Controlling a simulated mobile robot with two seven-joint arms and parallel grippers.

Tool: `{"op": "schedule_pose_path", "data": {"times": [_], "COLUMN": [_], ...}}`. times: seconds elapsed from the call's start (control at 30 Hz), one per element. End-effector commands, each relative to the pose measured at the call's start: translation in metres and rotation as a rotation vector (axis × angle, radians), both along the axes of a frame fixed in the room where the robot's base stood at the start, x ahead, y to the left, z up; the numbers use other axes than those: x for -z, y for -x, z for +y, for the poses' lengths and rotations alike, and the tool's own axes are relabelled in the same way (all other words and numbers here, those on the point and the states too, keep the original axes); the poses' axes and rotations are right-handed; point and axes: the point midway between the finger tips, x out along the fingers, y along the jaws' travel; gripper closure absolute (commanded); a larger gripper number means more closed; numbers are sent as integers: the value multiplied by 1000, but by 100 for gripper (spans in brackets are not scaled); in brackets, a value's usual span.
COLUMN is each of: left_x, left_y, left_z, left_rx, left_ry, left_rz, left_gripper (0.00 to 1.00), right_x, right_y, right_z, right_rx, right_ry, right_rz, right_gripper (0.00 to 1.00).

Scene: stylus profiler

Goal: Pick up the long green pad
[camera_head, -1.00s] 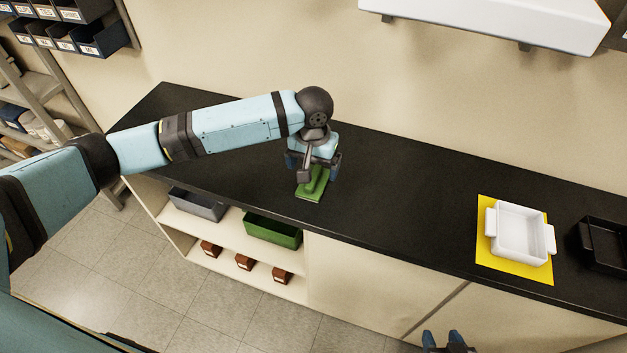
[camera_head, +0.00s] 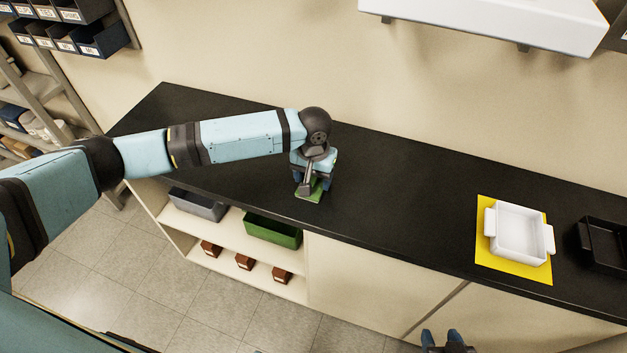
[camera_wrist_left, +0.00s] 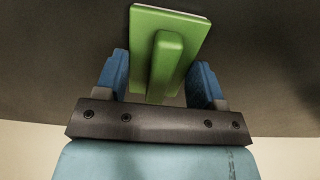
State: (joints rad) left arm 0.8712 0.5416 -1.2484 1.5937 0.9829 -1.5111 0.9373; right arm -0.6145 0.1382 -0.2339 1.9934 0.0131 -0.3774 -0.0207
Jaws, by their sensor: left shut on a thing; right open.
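The long green pad (camera_head: 308,197) is a flat green plate with a raised green grip bar along its middle. It is at the black counter, near its front edge. My left gripper (camera_head: 314,184) is over it, pointing down, and hides much of it. In the left wrist view the pad (camera_wrist_left: 190,42) shows with its bar between the two blue fingers of the left gripper (camera_wrist_left: 160,75), which is shut on it. I cannot tell whether the pad touches the counter. My right gripper (camera_head: 441,336) is open and empty at the bottom edge of the head view.
A white two-handled tray (camera_head: 520,235) stands on a yellow mat (camera_head: 485,256) at the right of the counter (camera_head: 400,210). A black tray (camera_head: 606,243) is beside it. A green bin (camera_head: 272,232) and a grey bin (camera_head: 198,205) sit on the shelf below. The counter's middle is clear.

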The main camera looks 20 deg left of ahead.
Motion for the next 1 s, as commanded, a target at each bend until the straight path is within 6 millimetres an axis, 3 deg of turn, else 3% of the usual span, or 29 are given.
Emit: {"op": "schedule_pose_path", "data": {"times": [0.27, 0.47, 1.0], "left_x": [-5, -30, -171], "left_y": [0, -1, -1], "left_z": [0, 0, 0], "left_rx": [0, 0, 1], "left_ry": [1, 2, 2], "left_rz": [-1, -3, -4], "left_gripper": [60, 60, 60], "right_x": [0, 0, 1], "right_y": [0, 0, 0], "right_z": [0, 0, 0], "right_rx": [0, -1, -1], "right_ry": [0, 1, 0], "right_rz": [0, 0, 0], "right_gripper": [50, 50, 50]}}
